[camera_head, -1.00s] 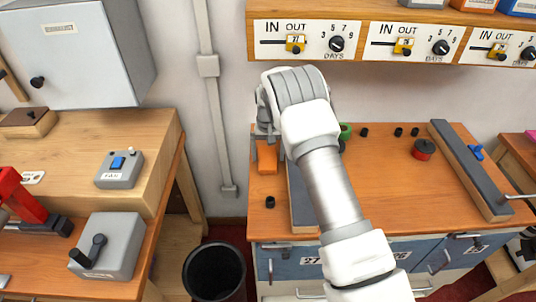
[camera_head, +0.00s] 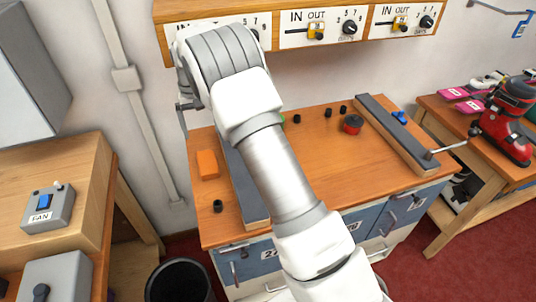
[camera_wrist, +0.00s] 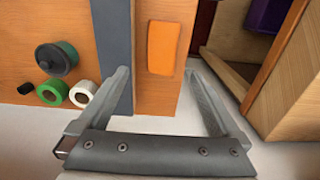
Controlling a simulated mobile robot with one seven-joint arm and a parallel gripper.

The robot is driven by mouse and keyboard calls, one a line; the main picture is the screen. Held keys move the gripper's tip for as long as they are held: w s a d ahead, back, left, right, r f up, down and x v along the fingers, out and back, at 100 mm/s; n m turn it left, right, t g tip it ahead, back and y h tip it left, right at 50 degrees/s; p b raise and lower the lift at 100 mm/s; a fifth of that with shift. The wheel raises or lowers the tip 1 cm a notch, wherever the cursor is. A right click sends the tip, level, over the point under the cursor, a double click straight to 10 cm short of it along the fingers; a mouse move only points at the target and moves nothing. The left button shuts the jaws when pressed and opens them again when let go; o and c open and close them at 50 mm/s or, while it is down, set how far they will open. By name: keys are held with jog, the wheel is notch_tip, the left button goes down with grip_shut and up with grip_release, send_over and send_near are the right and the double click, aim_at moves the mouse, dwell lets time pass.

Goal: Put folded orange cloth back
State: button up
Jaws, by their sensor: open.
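The folded orange cloth (camera_head: 207,164) lies flat at the left end of the wooden bench top (camera_head: 300,170), left of a long dark bar (camera_head: 245,180). In the wrist view the cloth (camera_wrist: 163,47) lies beyond my fingertips, roughly between their lines, with the dark bar (camera_wrist: 113,50) beside it. My gripper (camera_wrist: 157,76) is open with nothing between its fingers. In the head view my gripper (camera_head: 184,104) is partly hidden behind my wrist, above and to the left of the cloth and apart from it.
Green (camera_wrist: 53,91) and white (camera_wrist: 83,93) rolls and a dark spool (camera_wrist: 57,58) stand near the bar. A small black piece (camera_head: 217,206) lies near the front edge. The IN/OUT panel shelf (camera_head: 310,27) overhangs the bench. A black bin (camera_head: 180,281) stands below left.

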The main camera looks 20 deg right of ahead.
jog(key=s+d+r+t, duration=0.1)
jog(key=s+d+r, duration=0.3)
jog(key=s+r, duration=0.5)
jog(key=s+d+r+t, duration=0.1)
jog(key=s+d+r, duration=0.3)
jog(key=s+r, duration=0.45)
jog(key=s+d+r+t, duration=0.1)
jog(key=s+d+t, duration=0.2)
jog(key=s, duration=1.7)
jog(key=shift+s+d, duration=0.15)
jog(key=shift+d, duration=0.5)
jog(key=shift+d, duration=0.15)
